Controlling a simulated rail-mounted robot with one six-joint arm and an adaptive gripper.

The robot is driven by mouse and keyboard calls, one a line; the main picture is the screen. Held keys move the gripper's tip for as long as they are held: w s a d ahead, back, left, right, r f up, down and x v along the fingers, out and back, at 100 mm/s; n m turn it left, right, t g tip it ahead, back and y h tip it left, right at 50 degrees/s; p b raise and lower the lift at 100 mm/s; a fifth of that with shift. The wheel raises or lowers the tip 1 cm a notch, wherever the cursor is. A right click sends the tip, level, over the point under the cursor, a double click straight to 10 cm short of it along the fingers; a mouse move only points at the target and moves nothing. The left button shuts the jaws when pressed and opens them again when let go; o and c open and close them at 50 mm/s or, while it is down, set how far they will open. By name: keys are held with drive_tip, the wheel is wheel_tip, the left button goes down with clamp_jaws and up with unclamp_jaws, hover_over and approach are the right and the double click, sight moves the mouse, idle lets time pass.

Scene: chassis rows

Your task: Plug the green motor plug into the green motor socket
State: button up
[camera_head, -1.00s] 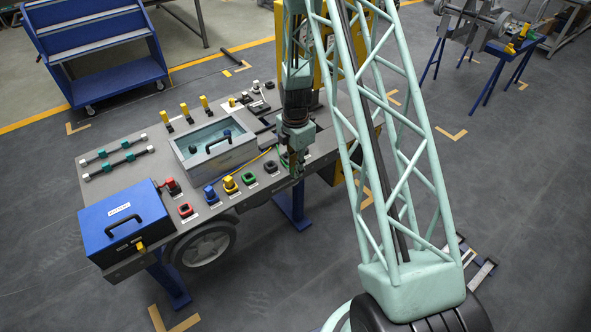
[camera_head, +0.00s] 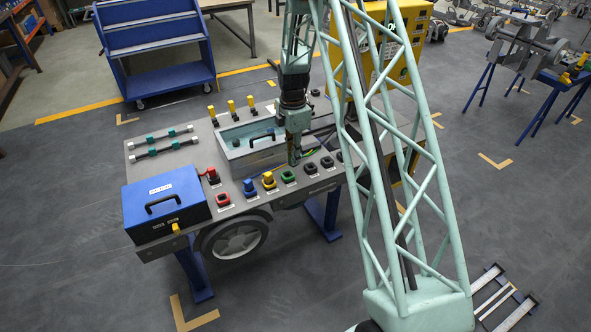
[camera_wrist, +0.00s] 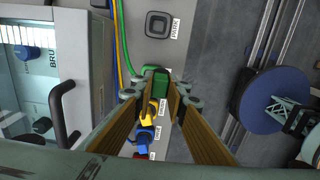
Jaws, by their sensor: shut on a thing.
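My gripper (camera_wrist: 158,92) is shut on the green motor plug (camera_wrist: 160,80), with a finger on each side of it. A green cable (camera_wrist: 122,40) runs up and away from the plug in the wrist view. In the head view my gripper (camera_head: 294,160) points down just above and behind the green motor socket (camera_head: 288,177), a green square-rimmed piece in the front row of the bench. In the wrist view the socket is hidden under the plug and fingers. I cannot tell whether plug and socket touch.
Beside the green socket are a yellow plug (camera_head: 268,180), a blue plug (camera_head: 249,187) and black sockets (camera_head: 310,168). The yellow plug (camera_wrist: 150,113) is close to my fingers. A lidded box with a handle (camera_head: 250,142) stands behind; a blue box (camera_head: 165,205) stands left.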

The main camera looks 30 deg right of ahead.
drive_tip(key=shift+w+a+r, duration=0.2)
drive_tip(key=shift+w+a, duration=0.25)
drive_tip(key=shift+w+a+r, duration=0.15)
drive_tip(key=shift+w+a, duration=0.25)
drive_tip(key=shift+a, duration=0.05)
drive_tip(key=shift+f+b, duration=0.2)
drive_tip(key=shift+b, duration=0.15)
drive_tip(key=shift+f+b, duration=1)
drive_tip(key=shift+f, duration=1.15)
drive_tip(key=shift+f+b, duration=0.55)
drive_tip(key=shift+f, duration=0.85)
drive_tip(key=o, duration=0.9)
drive_tip(key=shift+r, duration=0.2)
drive_tip(key=shift+r, duration=5.85)
